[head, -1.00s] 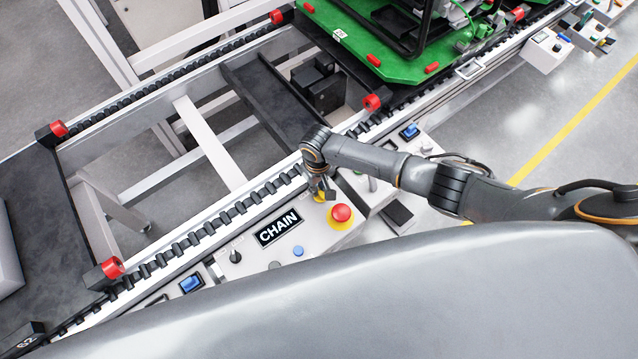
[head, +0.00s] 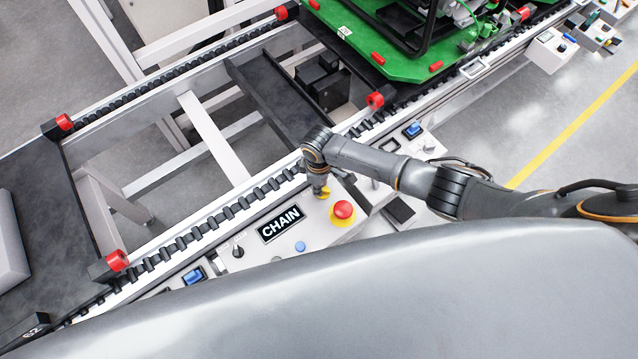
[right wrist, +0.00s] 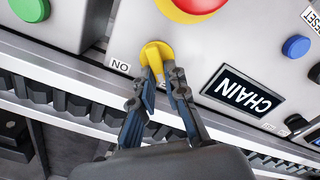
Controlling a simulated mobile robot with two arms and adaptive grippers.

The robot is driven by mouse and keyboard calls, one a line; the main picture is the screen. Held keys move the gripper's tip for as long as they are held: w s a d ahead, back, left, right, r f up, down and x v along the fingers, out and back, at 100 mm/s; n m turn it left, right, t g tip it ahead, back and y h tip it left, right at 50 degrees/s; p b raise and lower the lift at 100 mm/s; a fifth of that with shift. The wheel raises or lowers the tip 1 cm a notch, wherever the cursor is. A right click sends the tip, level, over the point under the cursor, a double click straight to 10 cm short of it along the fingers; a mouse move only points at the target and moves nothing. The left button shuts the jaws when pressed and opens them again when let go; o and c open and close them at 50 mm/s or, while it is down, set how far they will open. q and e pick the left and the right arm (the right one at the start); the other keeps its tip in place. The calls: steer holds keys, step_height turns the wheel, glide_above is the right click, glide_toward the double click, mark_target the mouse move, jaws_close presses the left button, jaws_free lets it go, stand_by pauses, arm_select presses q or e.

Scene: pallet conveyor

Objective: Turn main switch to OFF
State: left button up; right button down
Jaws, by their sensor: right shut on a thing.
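The yellow main switch (right wrist: 154,52) sits on the grey control panel, between the red emergency button and the roller rail. In the right wrist view its handle lies between the fingertips of my right gripper (right wrist: 160,76), which is shut on it. An upside-down ON label (right wrist: 120,66) shows beside the switch; no OFF label is clear. In the head view the right gripper (head: 321,191) reaches down onto the yellow switch (head: 325,195), which it partly hides. My left gripper is not in view.
The red emergency button (head: 343,210) on its yellow base is close to the gripper. The CHAIN plate (head: 281,224), a blue button (head: 300,246) and a black selector (head: 238,251) share the panel. The roller rail (head: 232,211) runs behind it. A green pallet (head: 405,68) stands farther back.

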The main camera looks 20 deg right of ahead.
steer(key=shift+n, duration=0.3)
steer(key=c, duration=1.4)
jaws_free()
steer(key=shift+o, duration=0.2)
steer(key=shift+r, duration=0.1)
step_height(320, 180, up, 12)
